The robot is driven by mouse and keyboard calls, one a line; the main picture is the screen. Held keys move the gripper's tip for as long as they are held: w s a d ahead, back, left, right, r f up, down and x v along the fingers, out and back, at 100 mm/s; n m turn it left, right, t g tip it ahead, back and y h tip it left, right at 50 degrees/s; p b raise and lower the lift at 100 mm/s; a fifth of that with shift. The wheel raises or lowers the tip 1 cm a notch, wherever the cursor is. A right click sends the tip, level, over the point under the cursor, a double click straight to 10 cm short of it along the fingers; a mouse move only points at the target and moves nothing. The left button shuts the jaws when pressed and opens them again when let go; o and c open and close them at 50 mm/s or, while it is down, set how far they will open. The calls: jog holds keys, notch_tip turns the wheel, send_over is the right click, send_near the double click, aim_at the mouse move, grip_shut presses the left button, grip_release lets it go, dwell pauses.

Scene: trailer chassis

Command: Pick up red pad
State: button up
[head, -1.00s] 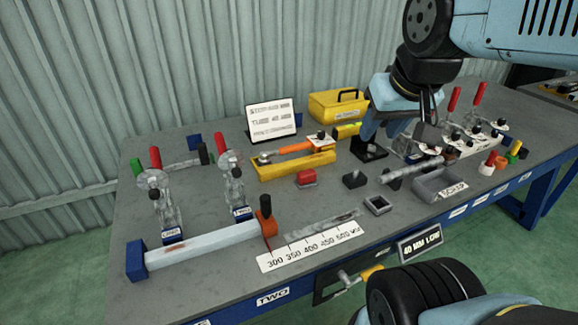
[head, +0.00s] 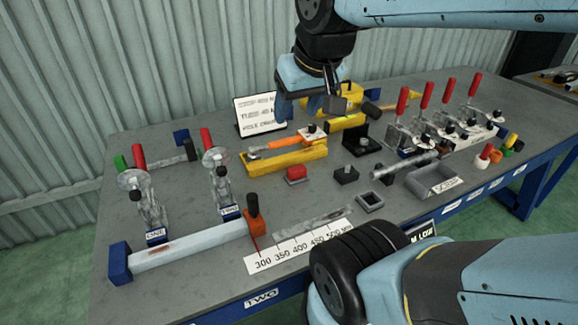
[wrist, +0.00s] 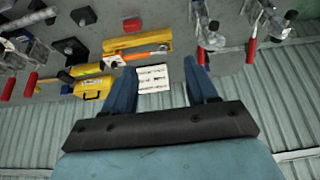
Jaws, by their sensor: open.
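The red pad (head: 296,173) is a small red block on a dark base, lying on the grey table in front of the yellow tray (head: 283,160). In the wrist view the red pad (wrist: 132,24) shows near the top, beyond the yellow tray (wrist: 137,45). My gripper (head: 300,104) is in the air above the back of the table, near the white sign and apart from the pad. In the wrist view my gripper (wrist: 165,65) has its two blue fingers spread, with nothing held between them.
A white sign (head: 258,116) and a yellow toolbox (head: 347,98) stand behind the tray. Red-handled clamps (head: 426,95) rise at the right and another pair (head: 207,140) at the left. A dark block (head: 346,175) and a square frame (head: 369,202) sit right of the pad.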

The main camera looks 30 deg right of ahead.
jog(key=o, duration=0.5)
jog(key=shift+g, duration=0.5)
jog(key=w, duration=0.1)
jog(key=w+f, duration=0.1)
jog(key=w, duration=0.2)
jog(key=shift+w+f, duration=0.2)
jog(key=shift+f, duration=0.05)
jog(key=shift+c, duration=0.2)
jog(key=shift+o, duration=1.1)
jog(key=w+d+f+g, duration=0.1)
jog(key=w+d+f, duration=0.2)
jog(key=w, duration=0.3)
jog(key=shift+w+d+f+g, duration=0.2)
jog(key=shift+w+f+g, duration=0.2)
jog(key=shift+f, duration=0.25)
jog(key=g, duration=0.3)
send_over(297, 168)
notch_tip(297, 168, down, 12)
jog(key=f, duration=0.9)
jog(key=shift+d, duration=0.35)
jog(key=shift+w+a+f, duration=0.1)
jog(key=shift+a+f, duration=0.1)
jog(key=shift+f, duration=1.3)
jog(key=shift+a+f, duration=0.2)
jog(key=shift+f, duration=1.3)
